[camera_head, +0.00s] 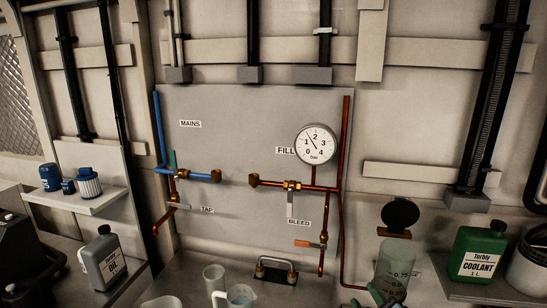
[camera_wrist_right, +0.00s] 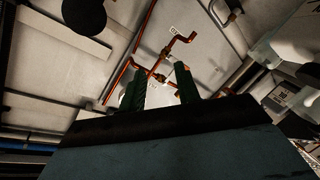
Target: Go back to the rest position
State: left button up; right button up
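My right gripper (camera_head: 364,298) shows only by its green fingertips at the bottom edge of the head view, just left of the lower part of a clear graduated cylinder (camera_head: 397,258). In the right wrist view its two green fingers (camera_wrist_right: 160,88) stand apart. Nothing shows held between them; the copper pipes (camera_wrist_right: 158,72) appear beyond. Whether the fingertips touch the cylinder cannot be told. My left gripper is not in view.
A wall panel carries a pressure gauge (camera_head: 316,144), copper pipes and valves. A black disc (camera_head: 400,214) is above the cylinder.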

jog(key=s+d+f+m+g, duration=0.2)
jog(key=s+f+m+g, duration=0.35)
jog(key=s, duration=0.75)
jog(key=s+d+f+m+g, duration=0.25)
jog(key=s+f+g, duration=0.45)
jog(key=s+f, duration=0.4)
jog(key=s+f+b, duration=0.2)
jog(key=f+b, duration=0.1)
jog(key=f, duration=1.2)
jog(key=s+f+b, duration=0.2)
jog(key=f+b, duration=0.1)
jog(key=f, duration=1.2)
jog(key=s+d+f+g+b, duration=0.2)
jog(key=s+f+b, duration=0.2)
jog(key=s+f, duration=1.1)
notch_tip(320, 180, down, 2)
jog(key=shift+s+f, duration=0.15)
jog(key=shift+s, duration=0.1)
